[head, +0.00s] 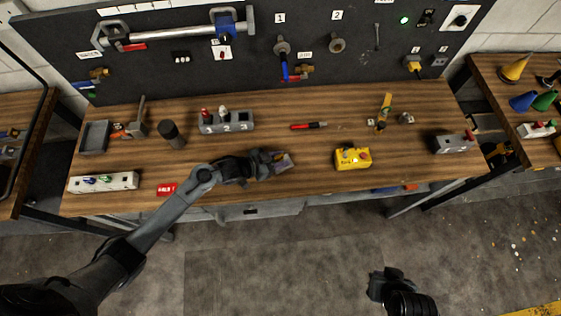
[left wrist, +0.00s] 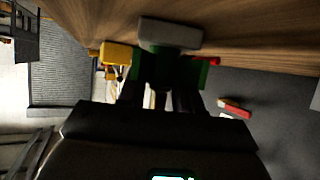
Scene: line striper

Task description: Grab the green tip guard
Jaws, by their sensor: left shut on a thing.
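My left gripper (head: 268,162) is over the front middle of the wooden bench. In the left wrist view it is shut on a dark green piece, which I take as the green tip guard (left wrist: 185,72). A pale grey block (left wrist: 170,34) shows just beyond the green piece. In the head view a small grey piece (head: 283,162) shows at the fingertips, and the green is hard to make out. My right gripper (head: 385,282) is low at the bottom right, over the floor and away from the bench; its fingers are too small and dark to read.
A red tag (head: 167,189) and a white switch strip (head: 103,182) lie left. A red-and-black pen (head: 308,126) lies behind. Bare bench lies between.

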